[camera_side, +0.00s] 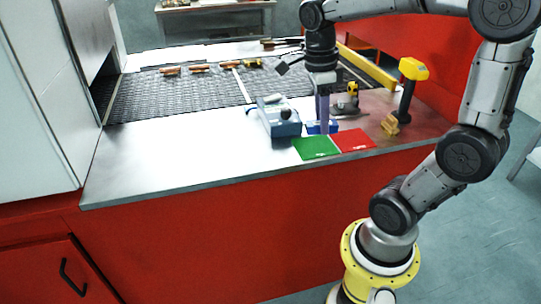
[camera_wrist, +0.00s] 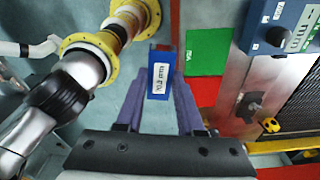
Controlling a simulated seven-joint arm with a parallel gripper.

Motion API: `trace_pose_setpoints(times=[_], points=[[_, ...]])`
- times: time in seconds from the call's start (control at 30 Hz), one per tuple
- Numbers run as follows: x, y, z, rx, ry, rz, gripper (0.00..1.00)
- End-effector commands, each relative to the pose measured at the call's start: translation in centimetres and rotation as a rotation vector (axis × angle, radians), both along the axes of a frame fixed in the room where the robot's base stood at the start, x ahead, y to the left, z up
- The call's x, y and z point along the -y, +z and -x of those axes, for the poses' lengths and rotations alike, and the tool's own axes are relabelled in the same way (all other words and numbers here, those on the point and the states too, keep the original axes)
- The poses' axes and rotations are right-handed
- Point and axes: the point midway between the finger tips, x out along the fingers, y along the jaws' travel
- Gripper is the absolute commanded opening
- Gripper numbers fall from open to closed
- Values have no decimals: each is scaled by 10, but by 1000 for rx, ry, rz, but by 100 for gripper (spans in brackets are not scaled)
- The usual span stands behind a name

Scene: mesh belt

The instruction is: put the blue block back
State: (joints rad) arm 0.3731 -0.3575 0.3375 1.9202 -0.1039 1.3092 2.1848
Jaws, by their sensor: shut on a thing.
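The blue block (camera_side: 312,128) has a white label that reads like "10.0 mm" in the wrist view (camera_wrist: 157,75). My gripper (camera_side: 323,128) points down and is shut on it, with one purple finger on each side; the fingers also show in the wrist view (camera_wrist: 163,82). In the side view the block is just behind the green pad (camera_side: 316,147) and the red pad (camera_side: 354,140). The wrist view shows the block against the floor, beside the green pad (camera_wrist: 207,52). I cannot tell its exact height above the counter.
A blue-grey instrument with a dark knob (camera_side: 278,116) is close to the left of my gripper. A small black and yellow device (camera_side: 346,104) and a yellow-headed stand (camera_side: 409,90) are to the right. Several parts lie on the mesh belt (camera_side: 170,95) behind. The counter's left side (camera_side: 180,150) is clear.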

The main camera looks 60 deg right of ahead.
Motion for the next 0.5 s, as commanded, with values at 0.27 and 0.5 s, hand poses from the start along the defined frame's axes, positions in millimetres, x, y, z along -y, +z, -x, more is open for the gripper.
trace_pose_setpoints(times=[0.27,0.5], points=[[-37,5,1,2,155,1,0],[-32,-7,-26,-4,172,0,0]])
